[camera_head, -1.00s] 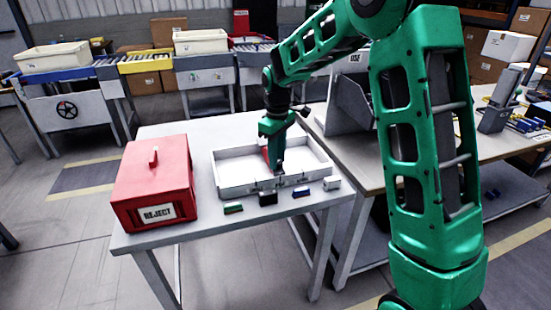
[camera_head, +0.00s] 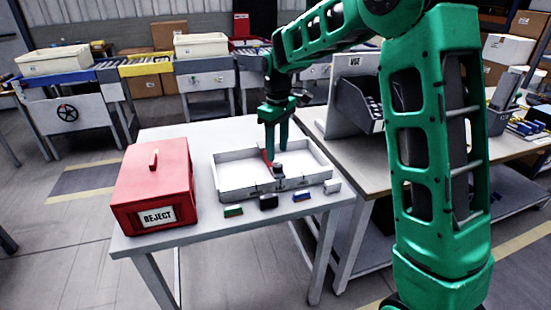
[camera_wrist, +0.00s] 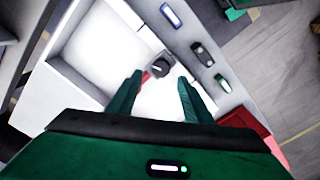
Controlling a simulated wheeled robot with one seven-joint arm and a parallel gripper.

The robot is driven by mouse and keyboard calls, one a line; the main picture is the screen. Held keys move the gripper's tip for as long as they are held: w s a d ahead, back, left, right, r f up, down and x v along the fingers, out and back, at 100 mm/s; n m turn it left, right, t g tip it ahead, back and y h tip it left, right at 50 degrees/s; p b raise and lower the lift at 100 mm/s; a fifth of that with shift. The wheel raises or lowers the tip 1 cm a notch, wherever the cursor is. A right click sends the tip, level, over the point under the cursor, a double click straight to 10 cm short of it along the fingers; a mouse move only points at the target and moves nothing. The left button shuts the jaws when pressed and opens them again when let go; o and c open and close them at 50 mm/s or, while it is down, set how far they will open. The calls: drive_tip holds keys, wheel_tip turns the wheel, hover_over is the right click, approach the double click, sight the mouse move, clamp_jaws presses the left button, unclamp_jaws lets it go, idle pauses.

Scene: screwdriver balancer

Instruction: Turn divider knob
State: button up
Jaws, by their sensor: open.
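A white tray (camera_head: 235,190) stands on the grey table. A small dark grey knob (camera_head: 278,171) is at its front wall, near the middle; it also shows in the wrist view (camera_wrist: 160,65). A thin red piece (camera_head: 266,157), perhaps the divider's end, stands just behind the knob and shows partly in the wrist view (camera_wrist: 145,77). My gripper (camera_head: 277,150) points down over the tray, just above and behind the knob.
A red REJECT box (camera_head: 152,185) stands left of the tray. Small green (camera_head: 233,211), black (camera_head: 268,202), blue (camera_head: 302,196) and white (camera_head: 332,186) pieces lie along the tray's front. A second table with a grey bin (camera_head: 362,105) is at the right.

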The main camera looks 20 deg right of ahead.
sight(277, 164)
wheel_tip(277, 164, up, 6)
drive_tip(key=shift+f, duration=0.1)
idle(0.5)
drive_tip(key=s+d+r+m, duration=0.1)
drive_tip(key=s+d+m, duration=0.3)
drive_tip(key=s+d, duration=0.4)
drive_tip(key=s+d+r+m, duration=0.1)
drive_tip(key=s+d+m, duration=0.2)
drive_tip(key=s+d, duration=0.55)
drive_tip(key=s+f+m, duration=0.3)
drive_tip(key=s, duration=0.8)
drive_tip(key=s+f+m, duration=0.3)
drive_tip(key=s+m, duration=0.1)
drive_tip(key=s, duration=0.8)
drive_tip(key=shift+s+d+f, duration=0.2)
drive_tip(key=shift+s+d, duration=0.05)
drive_tip(key=shift+d, duration=0.15)
